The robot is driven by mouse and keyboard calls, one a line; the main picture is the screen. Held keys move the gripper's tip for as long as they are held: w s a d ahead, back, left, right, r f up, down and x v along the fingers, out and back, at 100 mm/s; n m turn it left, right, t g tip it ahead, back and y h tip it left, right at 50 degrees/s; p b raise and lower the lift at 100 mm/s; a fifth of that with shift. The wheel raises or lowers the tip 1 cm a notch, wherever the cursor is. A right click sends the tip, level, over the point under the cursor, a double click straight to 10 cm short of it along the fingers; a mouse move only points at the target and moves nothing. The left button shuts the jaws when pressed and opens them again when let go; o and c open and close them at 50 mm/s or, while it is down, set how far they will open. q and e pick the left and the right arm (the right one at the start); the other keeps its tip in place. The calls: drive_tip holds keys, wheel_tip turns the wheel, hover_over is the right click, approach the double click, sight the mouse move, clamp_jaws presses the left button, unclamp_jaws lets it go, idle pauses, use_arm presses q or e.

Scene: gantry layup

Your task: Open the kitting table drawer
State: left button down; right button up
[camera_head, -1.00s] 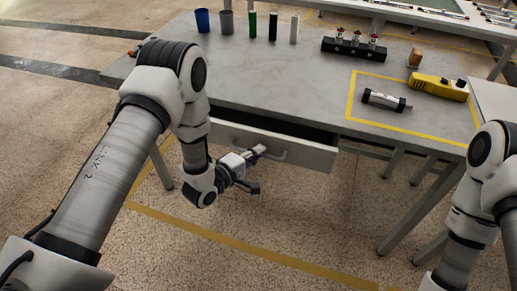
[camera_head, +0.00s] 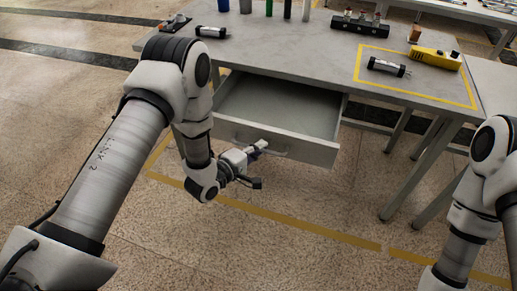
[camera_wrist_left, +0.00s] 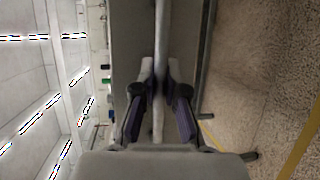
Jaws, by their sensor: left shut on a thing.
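The kitting table (camera_head: 300,58) has a grey top. Its drawer (camera_head: 285,108) is pulled well out toward me, and the inside I can see is bare. My left gripper (camera_head: 258,149) is at the bar handle (camera_head: 276,153) on the drawer front. In the left wrist view the two fingers of my left gripper (camera_wrist_left: 160,82) are shut on the handle bar (camera_wrist_left: 160,118), which runs between them. My right arm (camera_head: 475,205) shows at the right edge, but its gripper is out of view.
On the tabletop are several cylinders at the back, a black block (camera_head: 360,24) with red-topped parts, a yellow tool (camera_head: 434,58) and a dark-ended cylinder (camera_head: 388,67) inside a yellow outline. The floor in front of the drawer is clear.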

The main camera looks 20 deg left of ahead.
use_arm(q)
drive_tip(key=c, duration=1.2)
unclamp_jaws()
drive_tip(key=shift+s, duration=0.1)
drive_tip(key=v, duration=1.1)
drive_tip(key=shift+s+a, duration=0.25)
drive_tip(key=shift+s, duration=0.1)
drive_tip(key=shift+r, duration=0.15)
